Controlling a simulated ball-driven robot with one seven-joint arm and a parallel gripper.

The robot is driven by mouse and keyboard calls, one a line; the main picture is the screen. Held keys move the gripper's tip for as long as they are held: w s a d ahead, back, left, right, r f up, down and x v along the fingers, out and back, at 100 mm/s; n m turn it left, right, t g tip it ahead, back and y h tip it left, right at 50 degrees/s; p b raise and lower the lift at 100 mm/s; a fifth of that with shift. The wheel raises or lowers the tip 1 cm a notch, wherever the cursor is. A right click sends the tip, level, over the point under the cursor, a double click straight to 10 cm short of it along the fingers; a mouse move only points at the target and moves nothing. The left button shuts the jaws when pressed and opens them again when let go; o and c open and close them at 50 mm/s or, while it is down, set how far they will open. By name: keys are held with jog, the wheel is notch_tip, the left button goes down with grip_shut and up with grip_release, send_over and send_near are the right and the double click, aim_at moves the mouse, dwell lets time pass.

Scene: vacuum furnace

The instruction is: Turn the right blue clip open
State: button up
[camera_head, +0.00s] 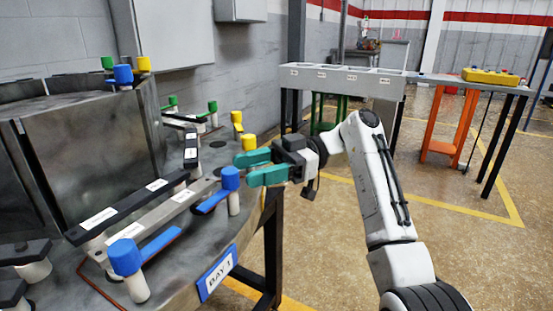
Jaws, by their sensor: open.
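The right blue clip (230,178) has a blue knob on a white post near the table's right edge. Its flat blue arm (212,202) extends to the lower left, beside the labelled grey bar (168,214). The left blue clip (126,258) stands closer to me, with its blue arm (161,243) pointing to the upper right along the same bar. My gripper (243,170) has teal fingers, open and empty, pointing left just to the right of the right blue knob. The lower fingertip appears very close to the knob; I cannot tell whether they touch.
Yellow clips (237,121) stand just behind my gripper, and green clips (172,101) farther back. A black labelled bar (130,207) lies beside the grey bar. A metal furnace body (90,140) fills the left.

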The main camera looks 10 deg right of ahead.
jog(key=v, duration=0.6)
jog(key=shift+d, duration=0.1)
dwell(0.3)
